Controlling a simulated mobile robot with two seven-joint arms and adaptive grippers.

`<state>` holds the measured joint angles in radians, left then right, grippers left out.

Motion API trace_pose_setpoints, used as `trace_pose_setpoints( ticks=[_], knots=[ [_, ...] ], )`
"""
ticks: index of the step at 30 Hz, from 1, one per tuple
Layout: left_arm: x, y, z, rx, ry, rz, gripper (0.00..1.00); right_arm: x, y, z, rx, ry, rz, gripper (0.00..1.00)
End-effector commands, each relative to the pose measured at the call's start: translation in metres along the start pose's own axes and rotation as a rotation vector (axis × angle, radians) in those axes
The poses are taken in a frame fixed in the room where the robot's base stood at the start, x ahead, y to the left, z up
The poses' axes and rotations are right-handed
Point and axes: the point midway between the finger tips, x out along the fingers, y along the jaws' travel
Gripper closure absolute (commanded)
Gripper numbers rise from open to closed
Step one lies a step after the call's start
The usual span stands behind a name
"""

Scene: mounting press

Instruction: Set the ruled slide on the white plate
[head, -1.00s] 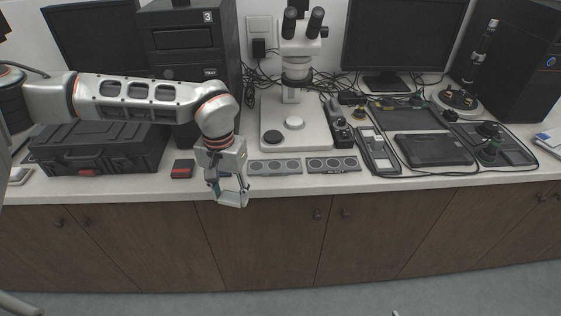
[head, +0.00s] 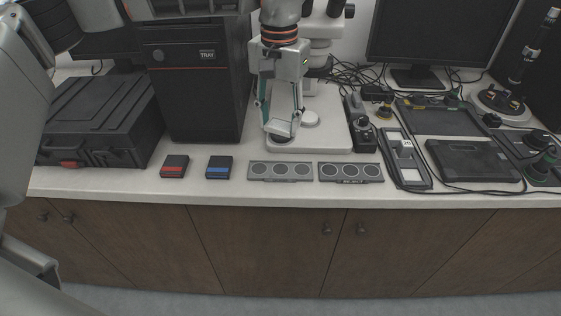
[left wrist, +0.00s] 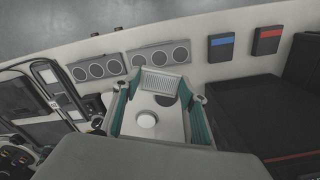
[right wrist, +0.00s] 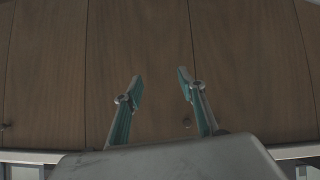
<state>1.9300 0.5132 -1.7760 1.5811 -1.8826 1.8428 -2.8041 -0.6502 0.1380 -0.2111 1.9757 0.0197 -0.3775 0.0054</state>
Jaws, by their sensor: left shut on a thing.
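The ruled slide (left wrist: 162,80) is a small pale plate with fine lines, held between the fingertips of my left gripper (left wrist: 163,88). In the head view my left gripper (head: 281,122) points down over the front of the microscope base, shut on the slide (head: 282,128). The white plate (head: 309,119) is a round disc on that base, right of the gripper; it also shows in the left wrist view (left wrist: 147,119), apart from the slide. A dark disc (left wrist: 168,101) lies partly behind the slide. My right gripper (right wrist: 160,82) is open and empty, facing the cabinet doors.
The microscope (head: 325,40) rises behind my left gripper. Two grey panels with round discs (head: 280,171) (head: 351,172) lie in front of the base. Red-striped (head: 174,166) and blue-striped (head: 219,167) boxes lie to the left. A slim tray (head: 406,160) is at right.

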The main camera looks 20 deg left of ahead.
Motion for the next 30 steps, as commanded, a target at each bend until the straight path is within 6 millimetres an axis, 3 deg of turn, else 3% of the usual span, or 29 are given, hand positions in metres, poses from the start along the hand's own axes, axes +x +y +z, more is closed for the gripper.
trace_pose_setpoints(
  ticks=[3, 9, 17, 25, 30],
  knots=[
    [0.032, 0.0, 0.001, 0.002, -0.005, 0.001, 0.77, 0.002, 0.001, 0.002, -0.004, 0.0, 0.003, 0.6],
    [0.071, 0.0, 0.001, 0.0, -0.003, 0.002, 0.77, 0.005, 0.005, 0.001, -0.009, 0.006, 0.008, 0.6],
    [0.088, 0.0, 0.0, -0.001, 0.0, 0.001, 0.77, 0.005, 0.007, -0.006, -0.012, 0.018, 0.013, 0.6],
    [0.124, 0.0, 0.001, -0.001, -0.002, 0.001, 0.77, 0.007, 0.007, -0.001, -0.015, 0.014, 0.012, 0.6],
    [0.126, 0.0, 0.0, -0.001, 0.002, 0.0, 0.77, 0.007, 0.007, -0.002, -0.016, 0.014, 0.013, 0.6]
  ],
)
